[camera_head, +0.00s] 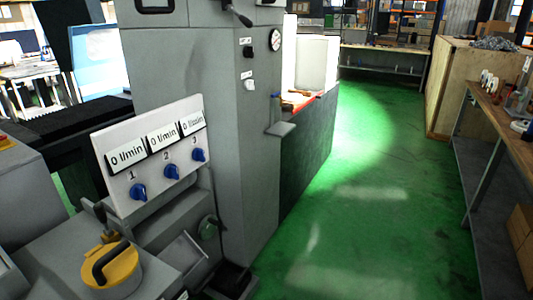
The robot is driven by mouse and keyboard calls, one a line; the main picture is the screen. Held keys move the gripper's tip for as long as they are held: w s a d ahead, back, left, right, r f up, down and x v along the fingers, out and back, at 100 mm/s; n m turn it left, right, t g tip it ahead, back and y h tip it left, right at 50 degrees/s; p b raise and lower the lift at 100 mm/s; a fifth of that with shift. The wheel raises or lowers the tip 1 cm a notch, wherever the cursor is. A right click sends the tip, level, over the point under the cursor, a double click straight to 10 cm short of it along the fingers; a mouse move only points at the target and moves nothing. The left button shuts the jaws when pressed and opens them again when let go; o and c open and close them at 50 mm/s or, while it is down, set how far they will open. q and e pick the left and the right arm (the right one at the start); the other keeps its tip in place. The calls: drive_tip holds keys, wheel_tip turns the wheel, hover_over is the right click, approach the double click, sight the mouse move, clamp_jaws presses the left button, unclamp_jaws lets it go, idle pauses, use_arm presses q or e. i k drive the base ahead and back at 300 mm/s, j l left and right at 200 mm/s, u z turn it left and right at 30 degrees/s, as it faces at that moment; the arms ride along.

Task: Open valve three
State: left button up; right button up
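Valve three is the rightmost blue knob (199,155) on the white panel (152,160), under the label 3. The knob of valve two (172,172) is left of it and the knob of valve one (138,192) is farthest left. The displays above them (163,138) each read 0 l/min. The panel is mounted on the grey grinder (180,70). Neither of my grippers shows in the head view.
A yellow round part with a black handle (111,266) sits on the machine below the panel. A gauge (275,40) and small switches are on the grey column. The green floor (345,225) to the right is clear. A workbench (500,130) and a wooden crate (470,75) stand along the right side.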

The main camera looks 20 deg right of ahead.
sight(198, 154)
drive_tip(key=z, duration=0.3)
drive_tip(key=i+l, duration=0.25)
drive_tip(key=l, duration=0.15)
drive_tip(key=i+l+u, duration=0.1)
drive_tip(key=i+l, duration=0.15)
drive_tip(key=i+l+u, duration=0.2)
drive_tip(key=i+l, duration=0.6)
drive_tip(key=i, duration=0.05)
